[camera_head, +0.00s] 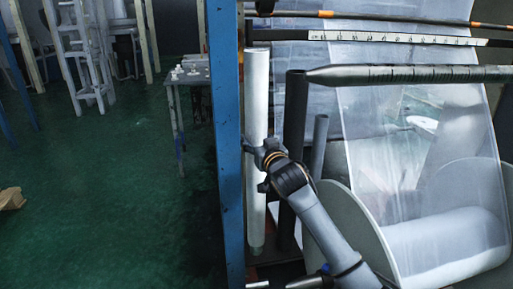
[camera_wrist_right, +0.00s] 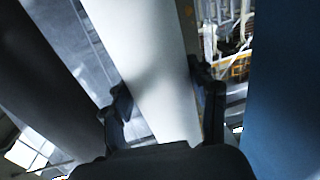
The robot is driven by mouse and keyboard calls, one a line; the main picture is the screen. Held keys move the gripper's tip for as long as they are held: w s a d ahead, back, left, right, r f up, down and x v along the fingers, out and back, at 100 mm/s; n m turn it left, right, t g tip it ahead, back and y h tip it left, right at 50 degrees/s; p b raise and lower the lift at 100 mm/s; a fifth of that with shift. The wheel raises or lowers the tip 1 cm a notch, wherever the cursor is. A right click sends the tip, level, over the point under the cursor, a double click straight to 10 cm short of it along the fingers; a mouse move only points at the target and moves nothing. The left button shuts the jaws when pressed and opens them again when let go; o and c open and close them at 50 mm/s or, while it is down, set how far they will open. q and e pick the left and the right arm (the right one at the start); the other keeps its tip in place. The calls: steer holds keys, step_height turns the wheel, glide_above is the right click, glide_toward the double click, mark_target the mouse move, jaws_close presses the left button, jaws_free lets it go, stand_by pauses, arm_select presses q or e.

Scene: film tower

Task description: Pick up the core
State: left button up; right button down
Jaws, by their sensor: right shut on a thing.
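The core is a tall pale grey-white tube (camera_head: 257,90) standing nearly upright just right of the blue post in the head view. My right gripper (camera_head: 257,165) is shut on it at about the lower middle of its length. In the right wrist view the core (camera_wrist_right: 140,45) runs between the two fingers of the gripper (camera_wrist_right: 163,85), one on each side. Part of the core is hidden behind the gripper in the head view. My left gripper is not in view.
A blue post (camera_head: 226,120) stands close to the left of the core. A dark tube (camera_head: 294,115) stands close to its right. A large film roll (camera_head: 440,245) and a horizontal roller (camera_head: 420,75) are farther right. The green floor (camera_head: 100,200) at left is mostly open.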

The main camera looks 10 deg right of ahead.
steer(key=shift+r, duration=0.85)
steer(key=shift+s, duration=0.2)
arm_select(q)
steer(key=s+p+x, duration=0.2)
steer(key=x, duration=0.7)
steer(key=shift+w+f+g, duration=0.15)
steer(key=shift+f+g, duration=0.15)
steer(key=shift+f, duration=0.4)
arm_select(e)
steer(key=s+d, duration=0.2)
steer(key=s, duration=1.5)
steer(key=shift+s+d, duration=0.15)
steer(key=shift+s, duration=0.1)
steer(key=shift+f, duration=0.15)
